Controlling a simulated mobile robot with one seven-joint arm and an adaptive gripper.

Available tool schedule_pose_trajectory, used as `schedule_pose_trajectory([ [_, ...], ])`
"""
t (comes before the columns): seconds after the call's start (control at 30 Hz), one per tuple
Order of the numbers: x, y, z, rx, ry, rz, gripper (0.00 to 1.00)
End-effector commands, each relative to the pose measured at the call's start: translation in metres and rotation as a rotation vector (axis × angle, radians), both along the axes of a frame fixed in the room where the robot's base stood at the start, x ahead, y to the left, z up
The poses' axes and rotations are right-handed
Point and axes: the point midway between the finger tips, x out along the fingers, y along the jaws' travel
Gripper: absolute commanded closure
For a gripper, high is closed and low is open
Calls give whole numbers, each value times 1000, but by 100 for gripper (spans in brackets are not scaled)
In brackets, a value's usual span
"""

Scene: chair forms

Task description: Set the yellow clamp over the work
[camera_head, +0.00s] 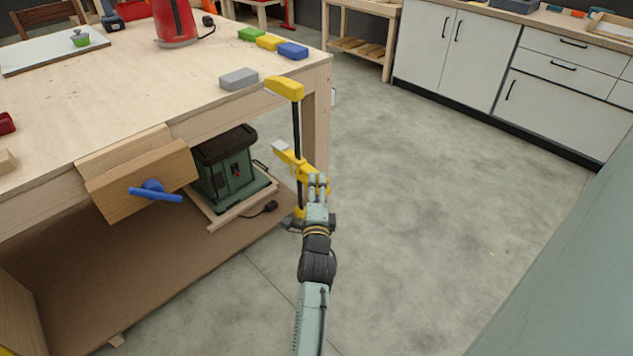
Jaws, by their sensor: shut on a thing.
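The yellow clamp (284,89) has a yellow upper jaw, a dark upright bar and a yellow sliding part lower down. It is upright in the head camera view, in front of the right corner of the wooden workbench (150,85). My gripper (317,183) is shut on the clamp at its lower yellow part. The upper jaw appears near the bench's front edge, close to a grey block (239,79); I cannot tell whether it touches the bench. The clamp's lowest end is partly hidden by my wrist. Which thing is the work is not clear.
Green, yellow and blue blocks (293,51) lie near the bench's right edge. A red kettle (174,22) stands farther back. A wooden vise with a blue handle (155,190) juts from the bench front. A green machine (233,168) sits below. The floor to the right is clear.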

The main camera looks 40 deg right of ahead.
Motion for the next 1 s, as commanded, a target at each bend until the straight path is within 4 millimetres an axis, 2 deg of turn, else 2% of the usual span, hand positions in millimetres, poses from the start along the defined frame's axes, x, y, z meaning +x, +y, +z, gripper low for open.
schedule_pose_trajectory([
  [0.6, 46, 4, 6, -2, -5, 1, 100],
  [1.0, 54, 4, 3, -3, -7, 1, 100],
])
